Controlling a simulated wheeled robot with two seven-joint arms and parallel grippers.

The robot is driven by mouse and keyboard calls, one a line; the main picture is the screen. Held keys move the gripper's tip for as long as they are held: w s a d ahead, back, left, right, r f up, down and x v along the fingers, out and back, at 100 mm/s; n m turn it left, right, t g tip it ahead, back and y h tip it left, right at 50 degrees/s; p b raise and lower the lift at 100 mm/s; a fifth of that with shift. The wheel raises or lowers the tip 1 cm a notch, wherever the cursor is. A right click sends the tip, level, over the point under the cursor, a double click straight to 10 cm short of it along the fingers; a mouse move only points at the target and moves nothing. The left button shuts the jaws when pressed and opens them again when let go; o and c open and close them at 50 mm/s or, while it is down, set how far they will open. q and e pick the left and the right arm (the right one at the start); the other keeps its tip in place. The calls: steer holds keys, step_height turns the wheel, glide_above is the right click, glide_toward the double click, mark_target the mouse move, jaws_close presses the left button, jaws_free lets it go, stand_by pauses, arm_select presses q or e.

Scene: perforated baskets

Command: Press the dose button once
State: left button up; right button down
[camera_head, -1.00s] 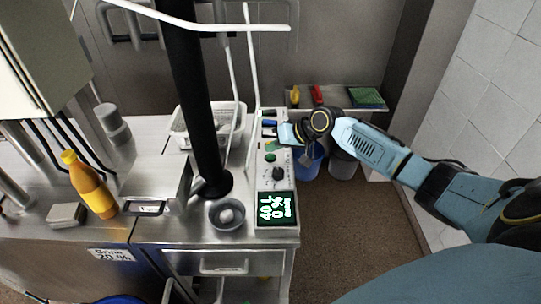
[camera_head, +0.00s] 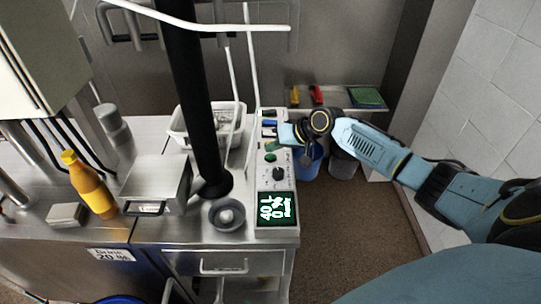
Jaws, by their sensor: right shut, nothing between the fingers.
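No label tells me which control is the dose button. My right gripper (camera_head: 283,136) is shut and empty, over the upper part of the panel, just above the green button in the picture. It hides part of the panel there; whether it touches is unclear. My left gripper is not in view.
A white perforated basket (camera_head: 177,131) stands behind a black column (camera_head: 190,80). A grey bowl (camera_head: 214,222), a yellow-orange bottle (camera_head: 91,188) and a grey block (camera_head: 66,214) are on the counter. A low shelf (camera_head: 338,101) and blue bin (camera_head: 309,168) lie beyond the panel.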

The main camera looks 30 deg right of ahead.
mark_target(274, 159)
steer(key=shift+f, duration=0.15)
steer(key=shift+f, duration=0.25)
steer(key=shift+f+b, duration=0.4)
steer(key=shift+f, duration=0.1)
stand_by(0.8)
stand_by(0.4)
steer(key=shift+r+p, duration=0.9)
steer(key=shift+p, duration=0.05)
step_height(274, 159, up, 5)
steer(key=p, duration=0.4)
steer(key=shift+r+p, duration=0.1)
steer(key=shift+p, duration=0.3)
